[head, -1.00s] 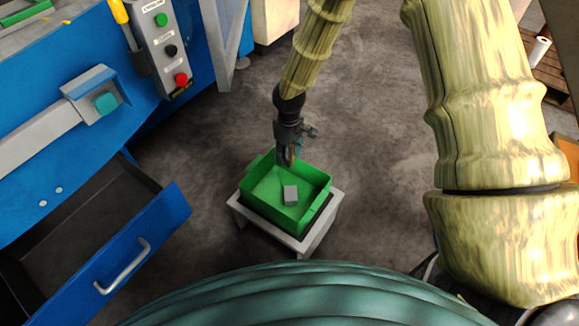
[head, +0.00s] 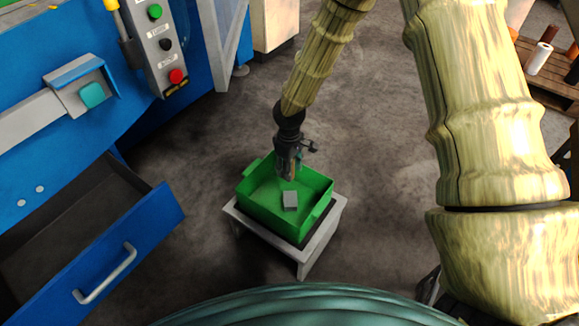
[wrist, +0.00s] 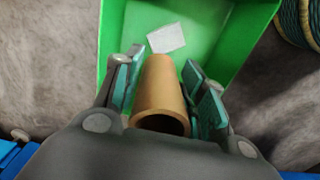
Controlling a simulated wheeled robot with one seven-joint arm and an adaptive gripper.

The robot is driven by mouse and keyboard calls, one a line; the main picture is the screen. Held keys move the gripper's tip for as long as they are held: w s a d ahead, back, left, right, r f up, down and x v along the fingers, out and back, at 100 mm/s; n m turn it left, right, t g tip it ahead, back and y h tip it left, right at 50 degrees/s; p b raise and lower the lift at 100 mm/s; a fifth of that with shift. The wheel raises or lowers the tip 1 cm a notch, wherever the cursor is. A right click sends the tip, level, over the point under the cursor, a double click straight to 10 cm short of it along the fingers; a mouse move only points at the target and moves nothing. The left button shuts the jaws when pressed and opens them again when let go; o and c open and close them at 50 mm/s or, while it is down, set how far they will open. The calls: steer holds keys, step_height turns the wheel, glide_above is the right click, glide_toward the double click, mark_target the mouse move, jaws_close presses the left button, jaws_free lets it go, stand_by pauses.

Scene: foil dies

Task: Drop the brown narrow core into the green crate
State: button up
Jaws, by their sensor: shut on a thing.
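The brown narrow core (wrist: 161,88) is a hollow tube held between the teal pads of my gripper (wrist: 160,85) in the wrist view. My gripper is shut on it. The green crate (head: 262,213) stands on a low grey stand in the head view, with my gripper (head: 287,172) over its far edge. The crate's green inside (wrist: 205,28) fills the background behind the core in the wrist view. The core is hard to make out in the head view.
The grey stand (head: 303,258) is under the crate. An open blue drawer (head: 125,258) juts out at the left. A pallet with rolls (head: 540,58) is at far right.

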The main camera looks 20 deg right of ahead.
steer(key=shift+f+b, duration=0.55)
steer(key=shift+f, duration=0.4)
steer(key=o, duration=0.9)
steer(key=shift+o, duration=0.2)
step_height(320, 180, up, 12)
